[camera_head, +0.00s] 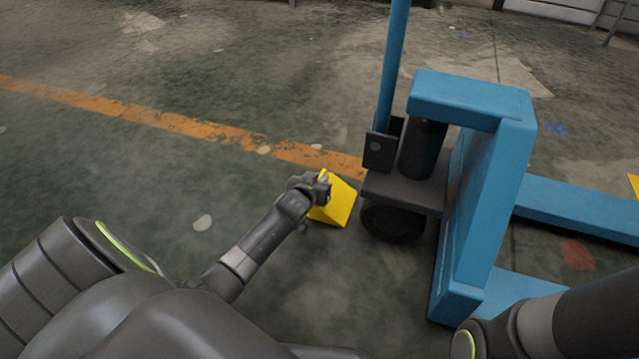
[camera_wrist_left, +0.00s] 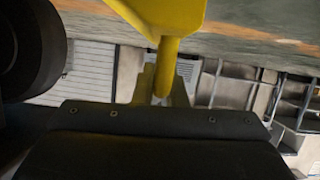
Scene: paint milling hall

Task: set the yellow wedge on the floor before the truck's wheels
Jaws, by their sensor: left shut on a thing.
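The yellow wedge (camera_head: 338,203) is in my left gripper (camera_head: 322,186), just left of the truck's dark wheel (camera_head: 393,222) in the head view. In the left wrist view the wedge (camera_wrist_left: 165,12) is at the top, and my left gripper (camera_wrist_left: 163,85) is shut on its yellow handle bar. The wheel (camera_wrist_left: 30,45) shows dark at the left there. A small gap seems to lie between wedge and wheel. I cannot tell whether the wedge touches the floor. The truck (camera_head: 480,190) is blue, with an upright handle pole. My right gripper is out of view; part of my right arm shows at lower right.
A worn orange line (camera_head: 200,127) crosses the floor and runs behind the wedge towards the truck. The truck's blue forks (camera_head: 580,208) reach to the right. The floor left of the wedge is open. Another yellow piece (camera_head: 634,185) shows at the right edge.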

